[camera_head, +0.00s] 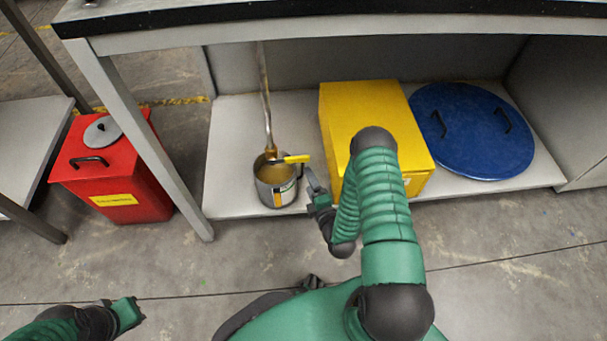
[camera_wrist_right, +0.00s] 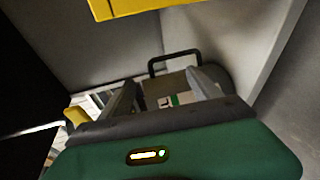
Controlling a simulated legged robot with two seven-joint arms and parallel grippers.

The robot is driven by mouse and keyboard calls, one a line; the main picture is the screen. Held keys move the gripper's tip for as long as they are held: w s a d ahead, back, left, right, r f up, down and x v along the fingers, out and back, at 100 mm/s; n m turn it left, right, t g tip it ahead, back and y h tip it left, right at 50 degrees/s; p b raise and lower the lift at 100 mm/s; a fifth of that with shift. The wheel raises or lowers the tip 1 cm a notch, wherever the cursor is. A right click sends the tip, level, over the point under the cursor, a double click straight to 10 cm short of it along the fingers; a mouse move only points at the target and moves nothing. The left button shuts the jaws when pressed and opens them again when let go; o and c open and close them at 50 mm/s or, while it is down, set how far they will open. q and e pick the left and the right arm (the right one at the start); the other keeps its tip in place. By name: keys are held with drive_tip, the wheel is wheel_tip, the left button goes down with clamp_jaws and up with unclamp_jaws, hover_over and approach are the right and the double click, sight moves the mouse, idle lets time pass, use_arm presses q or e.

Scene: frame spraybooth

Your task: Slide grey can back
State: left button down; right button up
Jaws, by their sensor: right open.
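The grey can (camera_head: 275,190) is an open-topped metal can with a yellow and white label. It stands on the low shelf near its front edge, under a pipe with a yellow valve lever (camera_head: 292,159). My right gripper (camera_head: 312,182) is just right of the can, open and empty, its fingers toward the can; contact cannot be told. In the right wrist view a labelled surface (camera_wrist_right: 180,99), possibly the can, shows between the spread fingers. My left arm's green end (camera_head: 126,313) is low at the left; its fingers do not show.
A yellow box (camera_head: 345,110) stands close right of my right gripper, partly behind my arm. A blue round lid (camera_head: 470,130) lies farther right. The shelf (camera_head: 230,140) is bare left of and behind the can. A table leg (camera_head: 150,145) and red bin (camera_head: 115,170) are left.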

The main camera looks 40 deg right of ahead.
drive_tip(key=b+x, duration=0.3)
drive_tip(key=x, duration=0.4)
drive_tip(key=shift+w+d+b, duration=0.15)
drive_tip(key=shift+w+b, duration=0.15)
drive_tip(key=shift+w, duration=0.1)
drive_tip(key=shift+f, duration=0.1)
clamp_jaws()
drive_tip(key=shift+s, duration=0.1)
